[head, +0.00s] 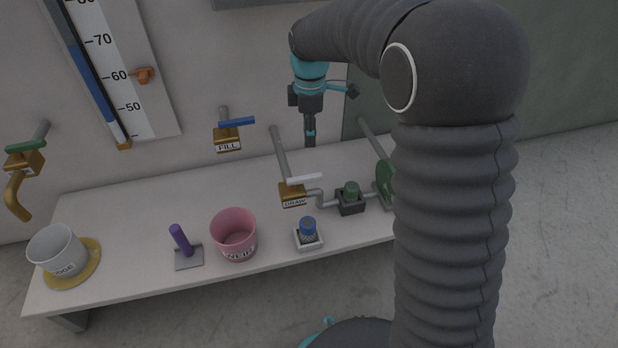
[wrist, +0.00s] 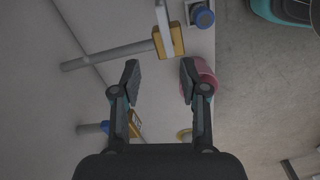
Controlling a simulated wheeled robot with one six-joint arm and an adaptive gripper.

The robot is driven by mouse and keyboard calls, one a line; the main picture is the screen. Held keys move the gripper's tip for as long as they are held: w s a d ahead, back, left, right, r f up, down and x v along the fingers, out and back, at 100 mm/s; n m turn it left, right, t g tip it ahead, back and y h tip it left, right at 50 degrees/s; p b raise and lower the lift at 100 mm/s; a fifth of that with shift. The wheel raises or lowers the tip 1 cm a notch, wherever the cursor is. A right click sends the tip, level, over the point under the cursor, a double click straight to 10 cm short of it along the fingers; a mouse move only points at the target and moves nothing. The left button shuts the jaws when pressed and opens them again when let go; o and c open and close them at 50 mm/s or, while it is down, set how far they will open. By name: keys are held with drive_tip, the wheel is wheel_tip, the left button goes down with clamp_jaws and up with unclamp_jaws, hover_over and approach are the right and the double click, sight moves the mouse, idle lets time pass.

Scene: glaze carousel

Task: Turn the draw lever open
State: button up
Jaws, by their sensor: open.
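The draw lever (head: 305,179) is a white bar on top of a brass valve labelled DRAW (head: 293,196), at the end of a grey wall pipe. In the head view it points right, across the pipe. In the wrist view the white lever (wrist: 164,18) and the brass valve (wrist: 178,41) lie beyond my fingertips, at the top. My gripper (head: 310,140) hangs above and behind the valve in the head view. Its fingers are apart and empty in the wrist view (wrist: 160,76), touching nothing that I can see.
The FILL valve (head: 227,139) with a blue lever is at left.

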sight(311, 175)
wheel_tip(311, 175, down, 14)
drive_tip(key=shift+s+d+r+n+b, duration=0.1)
drive_tip(key=shift+s+d+n+b, duration=0.05)
drive_tip(key=shift+n+b, duration=1.05)
drive_tip(key=shift+c, duration=0.3)
clamp_jaws()
